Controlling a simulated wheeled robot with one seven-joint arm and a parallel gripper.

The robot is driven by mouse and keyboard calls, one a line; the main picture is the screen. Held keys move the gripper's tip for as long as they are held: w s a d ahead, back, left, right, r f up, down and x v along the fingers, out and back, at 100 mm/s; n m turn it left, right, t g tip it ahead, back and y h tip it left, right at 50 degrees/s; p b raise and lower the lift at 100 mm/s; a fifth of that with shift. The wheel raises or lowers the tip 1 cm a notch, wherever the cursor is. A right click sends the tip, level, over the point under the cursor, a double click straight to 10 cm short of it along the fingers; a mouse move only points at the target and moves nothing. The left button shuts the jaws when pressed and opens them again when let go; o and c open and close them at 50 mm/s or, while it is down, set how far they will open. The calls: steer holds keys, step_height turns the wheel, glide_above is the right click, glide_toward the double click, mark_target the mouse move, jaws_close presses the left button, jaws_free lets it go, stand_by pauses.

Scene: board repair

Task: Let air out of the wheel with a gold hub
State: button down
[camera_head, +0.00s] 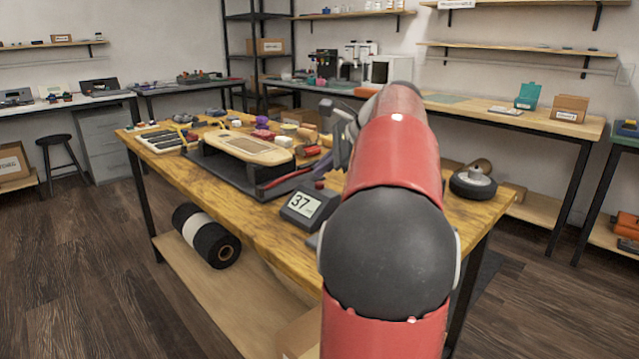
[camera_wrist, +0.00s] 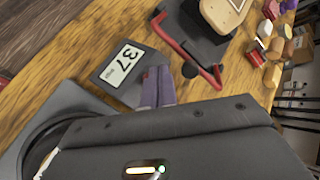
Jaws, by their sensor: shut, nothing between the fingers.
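My gripper (camera_wrist: 157,76) shows in the wrist view with its two grey fingers together and nothing between them. It is above the bench, just beside the dark gauge (camera_wrist: 122,66), which reads 37; the gauge (camera_head: 305,205) also shows in the head view. In the wrist view a black round rim (camera_wrist: 36,139) on a grey base is partly hidden by my gripper's body.
A wooden deck (camera_head: 247,147) sits in a dark stand (camera_head: 217,172) with red-edged arms, left of the gauge. Several small coloured parts and tools lie behind it. My arm hides much of the bench's right half (camera_head: 490,218). A black roll (camera_head: 206,237) lies on the lower shelf.

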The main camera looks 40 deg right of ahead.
steer(key=shift+f, duration=0.35)
steer(key=shift+f, duration=0.5)
stand_by(1.1)
steer(key=shift+r+p, duration=0.85)
steer(key=shift+r, duration=0.1)
step_height(320, 180, up, 3)
steer(key=p, duration=0.3)
steer(key=shift+r, duration=1)
stand_by(0.7)
